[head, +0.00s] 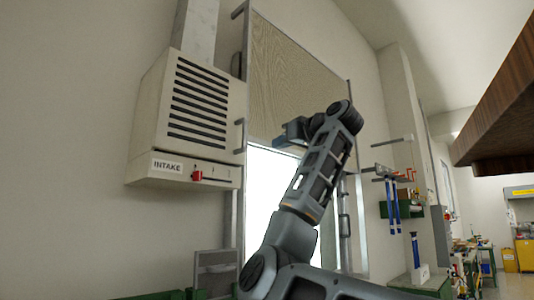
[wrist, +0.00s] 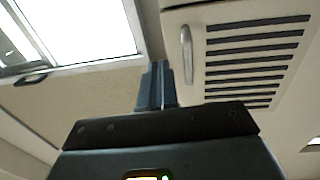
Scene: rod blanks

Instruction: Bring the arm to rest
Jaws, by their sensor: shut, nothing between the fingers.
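My arm rises from the bottom of the head view, bends at the top and ends in my gripper (head: 280,138), which is raised in front of the bright opening and wood-grained panel. In the wrist view the two fingers of my gripper (wrist: 156,70) are together, with nothing seen between them. In the head view the gripper is small and partly hidden by my own wrist.
A beige box labelled INTAKE (head: 186,110), with dark slats and a red knob (head: 196,176), is on the wall left of my gripper. Its slats show in the wrist view (wrist: 255,60). A wood-grained panel (head: 295,80) is behind the arm. A dark wooden overhang (head: 500,100) is at right.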

